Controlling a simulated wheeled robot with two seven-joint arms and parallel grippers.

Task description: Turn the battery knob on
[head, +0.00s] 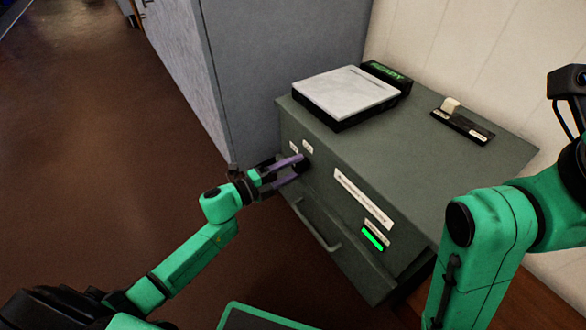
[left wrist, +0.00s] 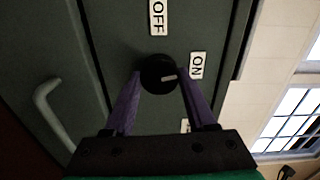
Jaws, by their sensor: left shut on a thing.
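The battery knob (left wrist: 156,72) is round and black with a pale pointer mark, on the front of a dark green cabinet (head: 440,190). In the left wrist view its mark points right, roughly at the "ON" label (left wrist: 197,65). The "OFF" label (left wrist: 158,17) is above it. My left gripper (head: 298,165) has its purple fingers on either side of the knob and is shut on it. The fingers largely hide the knob in the head view. My right arm shows at the right of the head view, but its gripper fingers do not.
On the cabinet top are a pale plate on a black base (head: 346,93), a green "READY" display (head: 386,72) and a black block with a pale lever (head: 462,122). The front has a green light (head: 372,239) and a handle (head: 318,228). A grey cabinet (head: 270,70) stands behind.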

